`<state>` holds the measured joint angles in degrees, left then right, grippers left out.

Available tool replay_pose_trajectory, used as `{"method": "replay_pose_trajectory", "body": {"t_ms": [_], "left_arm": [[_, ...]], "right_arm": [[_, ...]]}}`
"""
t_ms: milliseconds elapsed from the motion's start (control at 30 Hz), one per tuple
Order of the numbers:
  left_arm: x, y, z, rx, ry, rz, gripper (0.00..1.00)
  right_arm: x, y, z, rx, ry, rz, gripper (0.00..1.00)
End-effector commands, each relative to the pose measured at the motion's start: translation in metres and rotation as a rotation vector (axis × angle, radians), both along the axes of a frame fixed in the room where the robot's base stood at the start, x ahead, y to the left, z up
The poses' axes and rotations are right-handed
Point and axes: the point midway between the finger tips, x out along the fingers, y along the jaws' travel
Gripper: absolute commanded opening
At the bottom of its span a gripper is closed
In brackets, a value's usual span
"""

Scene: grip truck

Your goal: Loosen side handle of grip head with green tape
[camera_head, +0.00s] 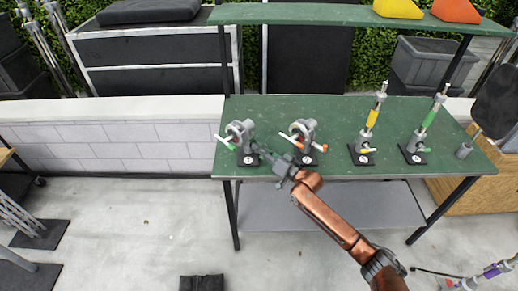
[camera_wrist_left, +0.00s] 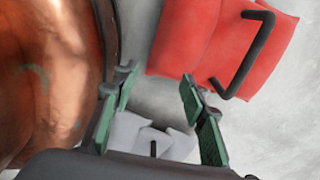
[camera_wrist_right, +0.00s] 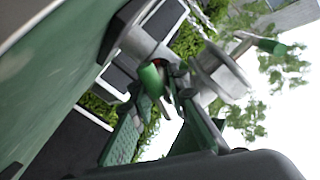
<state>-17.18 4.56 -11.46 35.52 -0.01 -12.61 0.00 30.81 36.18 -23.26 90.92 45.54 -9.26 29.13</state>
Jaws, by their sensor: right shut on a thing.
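The grey grip head with green tape (camera_head: 239,130) stands on a black base at the left end of the green table. One green-ended handle (camera_head: 225,142) sticks out to its left. In the right wrist view the same grip head (camera_wrist_right: 222,75) shows with a green handle at upper right (camera_wrist_right: 268,46) and a green-ended side handle (camera_wrist_right: 151,79) by my fingertips. My right gripper (camera_head: 266,156) reaches the head's right side and is shut on that side handle; the exact contact is partly hidden. My left gripper (camera_wrist_left: 158,80) is open and empty in the left wrist view.
A similar grip head with orange-red handles (camera_head: 305,133) stands close to the right of my right gripper. Yellow-banded (camera_head: 372,118) and green-banded (camera_head: 430,118) upright fittings stand farther right. A red object with a black handle (camera_wrist_left: 225,45) lies near my left gripper.

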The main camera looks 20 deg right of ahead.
Motion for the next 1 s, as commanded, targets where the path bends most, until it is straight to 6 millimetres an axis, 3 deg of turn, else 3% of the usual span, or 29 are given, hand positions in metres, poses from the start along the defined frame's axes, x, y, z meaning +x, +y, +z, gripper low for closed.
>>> {"method": "replay_pose_trajectory", "body": {"t_ms": [400, 433, 667, 1000], "left_arm": [[0.0000, 0.0002, 0.0000, 0.000, 0.000, 0.000, 0.40], [0.0000, 0.0002, 0.0000, 0.000, 0.000, 0.000, 0.40], [0.0000, 0.0002, 0.0000, 0.000, 0.000, 0.000, 0.40], [-0.0018, 0.0035, 0.0003, 0.003, 0.002, 0.000, 0.40]], "right_arm": [[0.0004, -0.0015, -0.0003, -0.007, -0.002, -0.002, 0.00], [0.0003, -0.0014, -0.0004, -0.007, -0.002, -0.002, 0.16], [0.0002, -0.0006, -0.0003, -0.006, -0.002, -0.001, 0.32], [-0.0023, -0.0014, -0.0005, -0.005, -0.003, 0.000, 0.33]]}}
